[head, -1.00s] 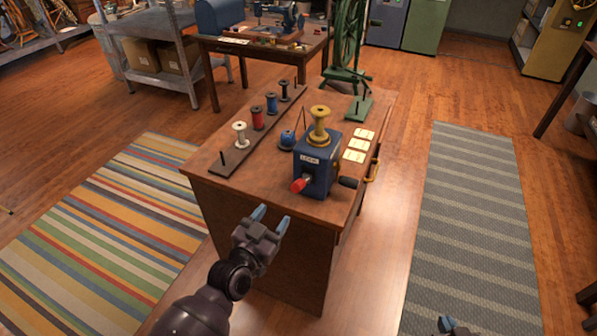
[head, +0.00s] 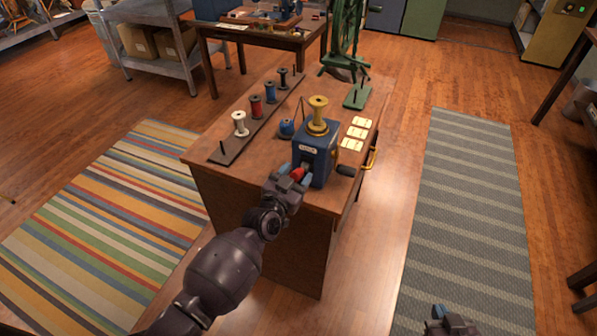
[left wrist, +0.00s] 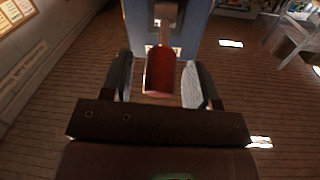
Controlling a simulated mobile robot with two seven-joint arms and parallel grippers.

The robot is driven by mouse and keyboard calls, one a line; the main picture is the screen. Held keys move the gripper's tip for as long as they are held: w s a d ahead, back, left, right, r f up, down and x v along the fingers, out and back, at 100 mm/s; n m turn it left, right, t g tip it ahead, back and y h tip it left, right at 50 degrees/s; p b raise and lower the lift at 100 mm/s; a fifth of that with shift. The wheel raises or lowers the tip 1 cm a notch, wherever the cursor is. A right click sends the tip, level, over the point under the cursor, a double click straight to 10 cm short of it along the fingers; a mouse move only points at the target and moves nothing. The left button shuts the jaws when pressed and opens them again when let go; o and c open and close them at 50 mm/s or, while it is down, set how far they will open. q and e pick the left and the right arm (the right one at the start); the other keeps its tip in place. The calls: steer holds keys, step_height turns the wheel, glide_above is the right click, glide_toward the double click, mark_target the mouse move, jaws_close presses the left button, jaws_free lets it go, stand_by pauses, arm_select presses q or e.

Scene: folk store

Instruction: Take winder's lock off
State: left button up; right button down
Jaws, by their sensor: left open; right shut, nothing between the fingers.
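The blue winder (head: 321,158) stands on the near right part of the wooden table, with a yellow spool (head: 318,113) on top. Its red lock handle (head: 297,174) sticks out of the front below the label. My left gripper (head: 293,172) is open at the winder's front, with its fingers either side of the red handle. In the left wrist view the red handle (left wrist: 160,75) lies between the two fingers, with a gap on each side, and its metal stem runs to the blue body. My right gripper (head: 436,312) is shut and empty over the floor at the bottom right.
The wooden table (head: 225,178) also holds a rack (head: 235,147) with several thread spools, a blue spool (head: 286,128), cream cards (head: 353,145) and a green stand (head: 356,97). A dark crank knob (head: 346,170) is right of the winder. Floor around is mostly clear.

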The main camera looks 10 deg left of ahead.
arm_select(q)
steer(key=shift+x, duration=0.75)
jaws_close()
